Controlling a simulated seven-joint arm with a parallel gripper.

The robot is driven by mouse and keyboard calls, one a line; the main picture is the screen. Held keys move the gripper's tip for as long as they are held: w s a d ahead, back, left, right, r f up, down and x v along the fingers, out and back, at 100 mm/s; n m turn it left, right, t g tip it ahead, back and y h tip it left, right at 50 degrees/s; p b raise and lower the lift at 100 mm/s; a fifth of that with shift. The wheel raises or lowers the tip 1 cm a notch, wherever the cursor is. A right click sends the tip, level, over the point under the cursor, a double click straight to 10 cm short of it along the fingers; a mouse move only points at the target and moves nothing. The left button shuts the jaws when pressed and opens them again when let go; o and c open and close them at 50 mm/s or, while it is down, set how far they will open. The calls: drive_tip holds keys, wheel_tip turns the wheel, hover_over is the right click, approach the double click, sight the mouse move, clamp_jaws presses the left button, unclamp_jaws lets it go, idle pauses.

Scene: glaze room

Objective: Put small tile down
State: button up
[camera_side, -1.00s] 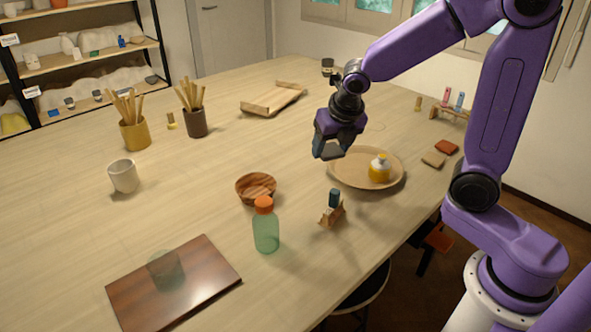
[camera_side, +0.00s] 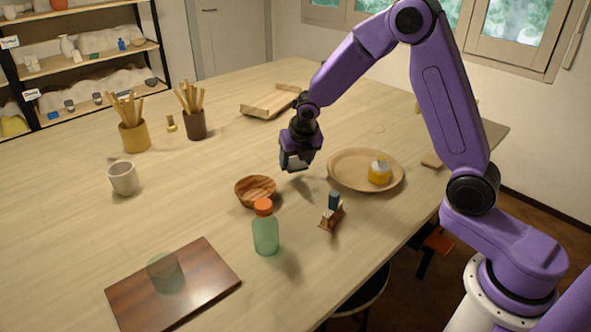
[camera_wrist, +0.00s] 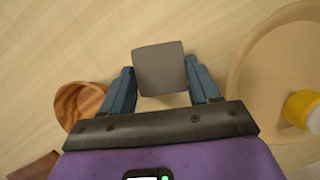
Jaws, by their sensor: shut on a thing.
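The small tile (camera_wrist: 160,68) is a grey, square-looking piece between the two blue fingers of my gripper (camera_wrist: 162,88) in the wrist view. My gripper is shut on it. In the side view my gripper (camera_side: 297,162) hangs fingers down above the table, behind and right of the wooden bowl and left of the plate. The tile is hard to tell from the dark fingers there. The wrist view shows bare table around the tile.
The wooden bowl (camera_side: 256,191) and the tan plate (camera_side: 345,182) with a yellow-and-white bottle (camera_side: 379,172) flank my gripper. A green bottle (camera_side: 265,235), a small wooden stand (camera_side: 331,218) and a dark board (camera_side: 205,265) are nearer. Clear table lies left, towards the cup (camera_side: 123,178).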

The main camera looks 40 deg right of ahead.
sight(296, 166)
drive_tip(key=shift+w+f, duration=0.15)
drive_tip(key=shift+f, duration=1.55)
drive_tip(key=shift+f, duration=0.2)
drive_tip(key=o, duration=1.1)
drive_tip(key=shift+r, duration=0.1)
drive_tip(key=v, duration=1.2)
drive_tip(key=s+m+g, duration=0.1)
drive_tip(key=s+m, duration=0.5)
drive_tip(key=s, duration=0.5)
drive_tip(key=s+a+m+g+y, duration=0.1)
drive_tip(key=s+m, duration=0.5)
drive_tip(key=s, duration=0.5)
drive_tip(key=s+m+g+y, duration=0.1)
drive_tip(key=s+m+g, duration=0.1)
drive_tip(key=s+m, duration=0.4)
drive_tip(key=shift+s+a+r+m, duration=0.1)
drive_tip(key=shift+s+r+m, duration=0.1)
drive_tip(key=shift+s, duration=1.2)
drive_tip(key=shift+s+a+r+m, duration=0.1)
drive_tip(key=shift+s+m, duration=0.1)
drive_tip(key=shift+s, duration=1.2)
